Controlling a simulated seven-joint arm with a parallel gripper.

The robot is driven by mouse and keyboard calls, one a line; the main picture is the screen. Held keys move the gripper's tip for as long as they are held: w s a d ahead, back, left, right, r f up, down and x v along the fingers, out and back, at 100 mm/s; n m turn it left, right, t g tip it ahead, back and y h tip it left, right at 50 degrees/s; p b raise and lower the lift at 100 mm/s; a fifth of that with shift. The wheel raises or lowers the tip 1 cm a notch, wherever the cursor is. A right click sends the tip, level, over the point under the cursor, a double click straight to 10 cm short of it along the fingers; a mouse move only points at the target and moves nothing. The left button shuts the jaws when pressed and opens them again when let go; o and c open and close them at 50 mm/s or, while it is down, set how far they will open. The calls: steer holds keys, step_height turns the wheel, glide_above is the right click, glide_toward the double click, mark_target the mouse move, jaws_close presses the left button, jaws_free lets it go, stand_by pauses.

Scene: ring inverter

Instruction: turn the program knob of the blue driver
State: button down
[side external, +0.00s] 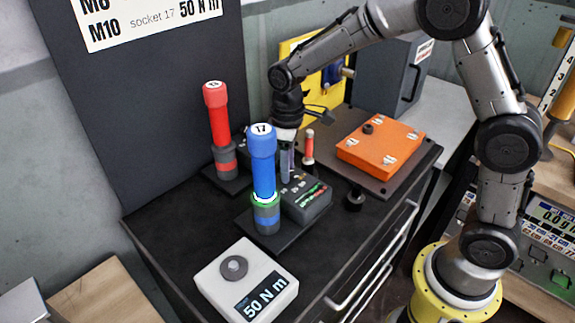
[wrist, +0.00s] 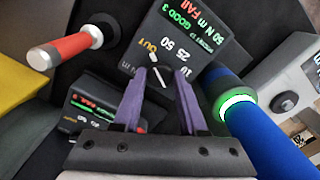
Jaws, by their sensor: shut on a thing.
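The blue driver (side external: 263,165), marked 17, stands upright with a lit green ring near its lower end; it also shows at the right of the wrist view (wrist: 270,135). Beside it is its dark control box (side external: 307,200), whose display in the wrist view (wrist: 190,40) reads "50 N m FAIL" and "GOOD 3". The dark program knob (wrist: 160,79) has a white pointer line and the marks 10, 25, 50 and OUT around it. My gripper (wrist: 160,76), with purple fingers, points down at the box and is shut on this knob. The fingers hide the knob's sides.
A red driver (side external: 217,120) stands at the back left. A small red-handled tool (side external: 308,147) stands behind my gripper. An orange box (side external: 380,143) lies to the right, with a black cylinder (side external: 354,199) in front. A white box (side external: 212,288) reading "50 N m" sits at the front.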

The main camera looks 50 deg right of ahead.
steer(key=shift+c, duration=2.3)
jaws_free()
step_height(320, 180, up, 14)
